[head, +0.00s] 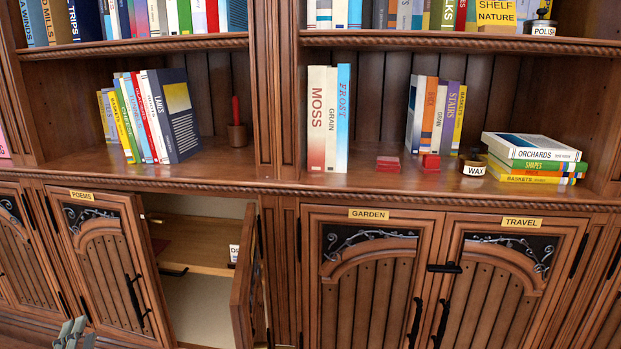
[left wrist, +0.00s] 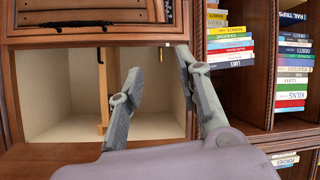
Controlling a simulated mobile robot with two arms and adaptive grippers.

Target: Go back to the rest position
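My left gripper (head: 72,332) shows only as grey fingertips at the bottom left of the head view, in front of the POEMS door (head: 105,265). In the left wrist view the two fingers of my left gripper (left wrist: 159,62) stand apart with nothing between them. Behind them is the pale inside of an open cabinet (left wrist: 65,90). I see no contact between the fingers and the cabinet. My right gripper is in neither view.
In the head view a door (head: 246,278) stands open beside a pale compartment (head: 198,305). The GARDEN door (head: 368,280) and TRAVEL door (head: 500,285) are shut.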

